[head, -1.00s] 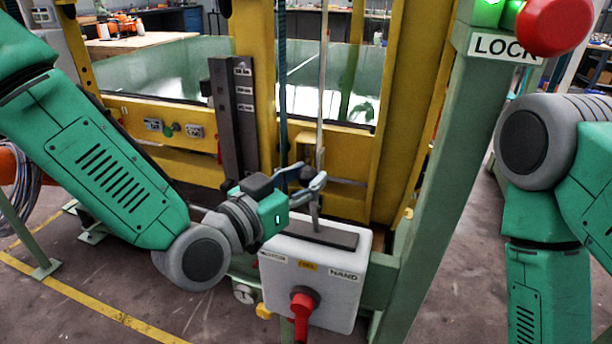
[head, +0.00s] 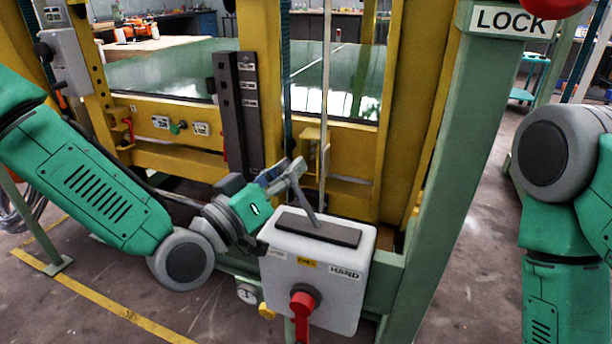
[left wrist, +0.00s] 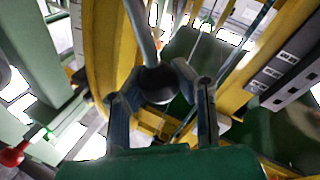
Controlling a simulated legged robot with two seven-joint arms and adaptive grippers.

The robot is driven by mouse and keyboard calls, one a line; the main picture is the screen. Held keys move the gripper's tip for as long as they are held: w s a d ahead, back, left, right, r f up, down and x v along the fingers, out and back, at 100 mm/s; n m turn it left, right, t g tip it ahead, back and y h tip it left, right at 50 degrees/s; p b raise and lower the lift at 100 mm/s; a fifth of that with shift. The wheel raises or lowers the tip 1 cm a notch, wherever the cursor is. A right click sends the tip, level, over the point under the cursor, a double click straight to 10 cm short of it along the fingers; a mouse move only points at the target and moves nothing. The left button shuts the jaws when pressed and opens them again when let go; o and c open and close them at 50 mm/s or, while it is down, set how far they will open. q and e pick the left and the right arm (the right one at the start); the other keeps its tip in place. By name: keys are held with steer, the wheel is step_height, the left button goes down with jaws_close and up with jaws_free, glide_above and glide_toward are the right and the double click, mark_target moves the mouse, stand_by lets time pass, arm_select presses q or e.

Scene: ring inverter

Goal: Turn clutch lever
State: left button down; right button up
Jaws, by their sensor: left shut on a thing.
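The clutch lever (head: 307,197) is a grey rod rising from a dark slotted plate (head: 318,228) on top of a white box (head: 315,270). It leans to the left. My left gripper (head: 284,174) is shut on the lever's upper end, left of and above the plate. In the left wrist view, the lever's rounded dark end (left wrist: 158,86) sits between the two fingers (left wrist: 158,92). My right arm shows at the right of the head view, but its gripper is out of frame.
A red handle (head: 302,304) is on the box front, near a HAND label (head: 345,273). A green post (head: 433,170) with a LOCK sign (head: 509,21) stands right of the box. A yellow frame (head: 350,155) is behind, and a dark notched bar (head: 236,115) stands behind the gripper.

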arm_select(q)
steer(key=shift+s+f+n, duration=0.2)
steer(key=shift+f+n, duration=0.1)
steer(key=shift+f, duration=0.1)
steer(key=c, duration=1.3)
jaws_free()
steer(key=shift+a, duration=0.1)
steer(key=shift+o, duration=0.6)
steer(key=shift+a+r, duration=0.1)
steer(key=shift+a, duration=0.2)
steer(key=v, duration=1.2)
